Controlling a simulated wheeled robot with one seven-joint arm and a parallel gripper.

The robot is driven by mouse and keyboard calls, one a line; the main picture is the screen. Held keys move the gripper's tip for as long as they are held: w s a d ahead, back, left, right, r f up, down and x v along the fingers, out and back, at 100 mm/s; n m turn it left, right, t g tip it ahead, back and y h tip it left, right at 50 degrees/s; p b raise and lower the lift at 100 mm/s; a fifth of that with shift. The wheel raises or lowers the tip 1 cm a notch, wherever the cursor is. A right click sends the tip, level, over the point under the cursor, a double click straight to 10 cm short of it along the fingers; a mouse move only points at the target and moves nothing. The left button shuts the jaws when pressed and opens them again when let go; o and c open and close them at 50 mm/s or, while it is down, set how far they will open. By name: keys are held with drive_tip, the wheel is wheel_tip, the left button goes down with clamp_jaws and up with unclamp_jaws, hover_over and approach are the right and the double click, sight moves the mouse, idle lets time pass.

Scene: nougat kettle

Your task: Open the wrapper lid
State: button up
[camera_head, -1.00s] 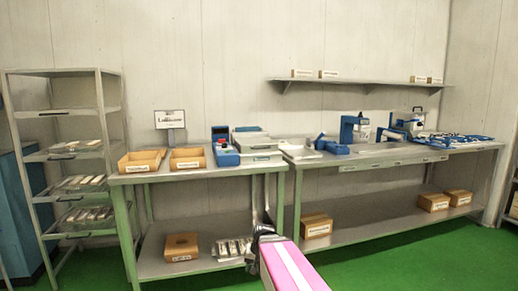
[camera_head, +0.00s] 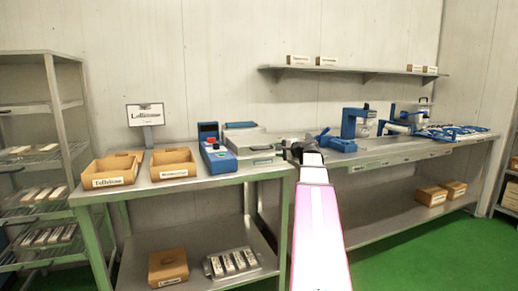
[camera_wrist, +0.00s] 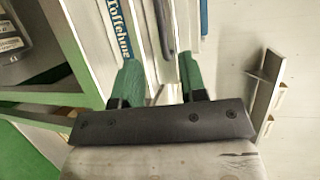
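The wrapper appears to be the low grey machine (camera_head: 248,143) at the right end of the left table, with a dark label on its front. Its flat lid looks down. In the wrist view a blue-lettered panel (camera_wrist: 118,28) and a grey bar (camera_wrist: 165,28) lie beyond my fingers; I cannot tell for sure whether the bar is a lid handle. My gripper (camera_head: 297,150) is raised near the gap between the tables, to the right of the machine. In the wrist view its two green fingers (camera_wrist: 160,75) are apart with nothing held between them.
A blue unit with a red button (camera_head: 214,153) stands left of the machine. The right table (camera_head: 385,152) carries blue equipment (camera_head: 356,124). A wall shelf (camera_head: 350,71) hangs behind.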

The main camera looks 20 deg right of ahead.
sight(265, 149)
drive_tip(key=x, duration=1)
drive_tip(key=shift+w+a, duration=0.15)
drive_tip(key=shift+w, duration=0.25)
clamp_jaws()
